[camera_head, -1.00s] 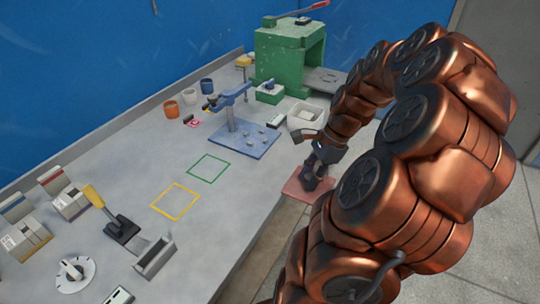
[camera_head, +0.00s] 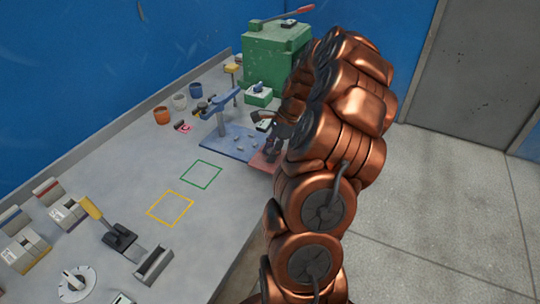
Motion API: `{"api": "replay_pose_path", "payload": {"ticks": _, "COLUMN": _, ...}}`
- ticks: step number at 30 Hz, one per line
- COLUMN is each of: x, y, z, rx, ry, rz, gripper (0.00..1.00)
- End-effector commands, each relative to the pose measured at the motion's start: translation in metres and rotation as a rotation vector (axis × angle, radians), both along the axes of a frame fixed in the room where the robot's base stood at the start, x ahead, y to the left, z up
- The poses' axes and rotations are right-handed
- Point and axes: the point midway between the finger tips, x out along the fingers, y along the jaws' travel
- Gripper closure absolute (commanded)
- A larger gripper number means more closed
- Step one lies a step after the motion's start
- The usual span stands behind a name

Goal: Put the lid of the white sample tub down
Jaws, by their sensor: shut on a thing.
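My gripper (camera_head: 272,147) is shut on a flat, reddish-pink square plate (camera_head: 262,163), which looks like the lid. The plate hangs below the fingers near the right edge of the bench, overlapping the right corner of the blue plate in the picture. I cannot tell its height above the bench. My arm hides the plate's right part and much of the gripper. The white tub cannot be made out now; my arm covers that area.
The grey bench (camera_head: 130,176) carries a green outlined square (camera_head: 201,161) and a yellow one (camera_head: 171,192), both empty. A blue fixture plate (camera_head: 214,146) with a toggle clamp and a green press (camera_head: 268,62) stand behind. Several small pots (camera_head: 162,116) and switches (camera_head: 70,214) stand left.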

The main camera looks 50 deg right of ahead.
Motion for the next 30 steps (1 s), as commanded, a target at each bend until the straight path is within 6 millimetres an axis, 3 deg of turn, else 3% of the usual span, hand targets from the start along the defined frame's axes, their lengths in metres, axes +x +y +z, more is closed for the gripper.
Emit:
{"api": "replay_pose_path", "payload": {"ticks": 7, "x": 0.007, "y": -0.003, "z": -0.005, "rx": 0.001, "ry": 0.001, "rz": -0.001, "gripper": 1.00}}
{"api": "replay_pose_path", "payload": {"ticks": 16, "x": 0.007, "y": -0.003, "z": -0.034, "rx": -0.001, "ry": -0.002, "rz": -0.003, "gripper": 1.00}}
{"api": "replay_pose_path", "payload": {"ticks": 27, "x": 0.007, "y": -0.003, "z": -0.040, "rx": -0.002, "ry": -0.001, "rz": -0.002, "gripper": 1.00}}
{"api": "replay_pose_path", "payload": {"ticks": 28, "x": 0.007, "y": -0.003, "z": -0.040, "rx": -0.002, "ry": -0.001, "rz": -0.002, "gripper": 0.66}}
{"api": "replay_pose_path", "payload": {"ticks": 30, "x": 0.007, "y": -0.003, "z": -0.039, "rx": -0.002, "ry": -0.001, "rz": -0.002, "gripper": 0.59}}
